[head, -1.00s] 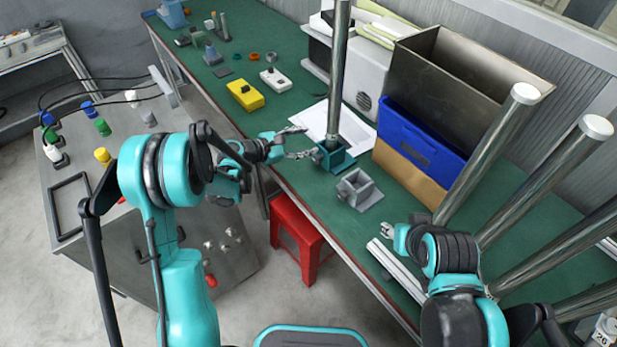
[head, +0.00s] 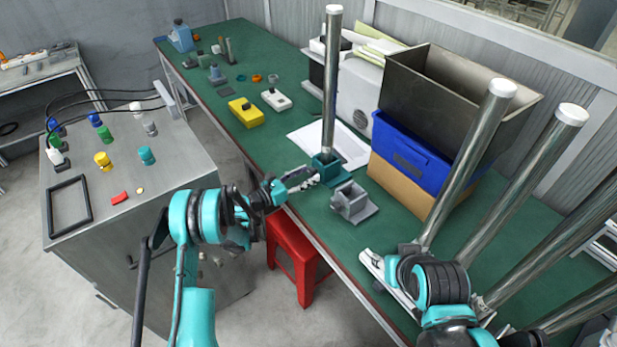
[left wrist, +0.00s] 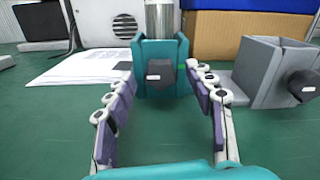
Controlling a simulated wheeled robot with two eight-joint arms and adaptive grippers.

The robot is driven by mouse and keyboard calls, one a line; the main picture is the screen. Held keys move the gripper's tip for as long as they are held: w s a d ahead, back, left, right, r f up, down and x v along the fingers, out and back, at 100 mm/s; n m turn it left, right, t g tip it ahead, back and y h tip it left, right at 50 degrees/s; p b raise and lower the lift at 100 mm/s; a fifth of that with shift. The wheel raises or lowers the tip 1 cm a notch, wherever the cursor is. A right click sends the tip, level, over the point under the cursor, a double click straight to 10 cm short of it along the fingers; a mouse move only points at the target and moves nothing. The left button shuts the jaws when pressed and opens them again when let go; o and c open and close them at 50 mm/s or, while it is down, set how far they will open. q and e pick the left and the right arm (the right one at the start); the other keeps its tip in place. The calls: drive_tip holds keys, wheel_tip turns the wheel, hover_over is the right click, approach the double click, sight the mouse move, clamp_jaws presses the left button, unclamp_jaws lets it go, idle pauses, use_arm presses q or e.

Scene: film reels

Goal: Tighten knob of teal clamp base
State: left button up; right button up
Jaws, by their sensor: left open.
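The teal clamp base (head: 329,170) stands on the green bench with a metal post (head: 331,90) upright in it. In the left wrist view the teal clamp base (left wrist: 181,49) is straight ahead, with its dark knob (left wrist: 160,74) facing me. My left gripper (head: 308,179) is open and close in front of the base. In the left wrist view the fingers of the left gripper (left wrist: 163,85) are spread to either side of the knob, and I cannot tell whether they touch it. My right gripper (head: 375,262) is near the bench's front edge, partly hidden by its arm, so its jaws are unclear.
A grey clamp base (head: 352,203) stands just right of the teal one. White paper (head: 306,137) lies behind to the left. A blue bin (head: 416,160) and several tilted metal posts (head: 470,165) stand to the right. A red stool (head: 290,245) is below the bench edge.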

use_arm(q)
drive_tip(key=shift+w+d, duration=0.3)
drive_tip(key=shift+d, duration=0.1)
drive_tip(key=c, duration=1.2)
